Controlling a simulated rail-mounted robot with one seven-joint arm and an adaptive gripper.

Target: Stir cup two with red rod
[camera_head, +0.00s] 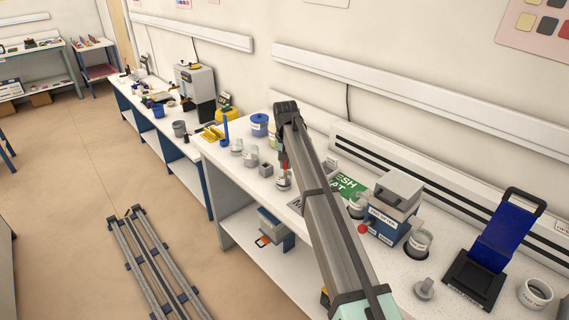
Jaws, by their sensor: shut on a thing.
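My arm reaches over the white bench, and my gripper (283,148) points down at its far end, partly hidden by the arm. It is shut on a thin red rod (284,164), whose visible part is short. Directly below is a small whitish cup (284,184). The rod's lower end is at or just above the cup's mouth; I cannot tell if it is inside. Two similar pale cups (237,146) and (250,157) stand to the left. The cup numbers are too small to read.
A small grey block (266,170) stands close left of the cup. A blue upright panel (505,233) stands farther right.

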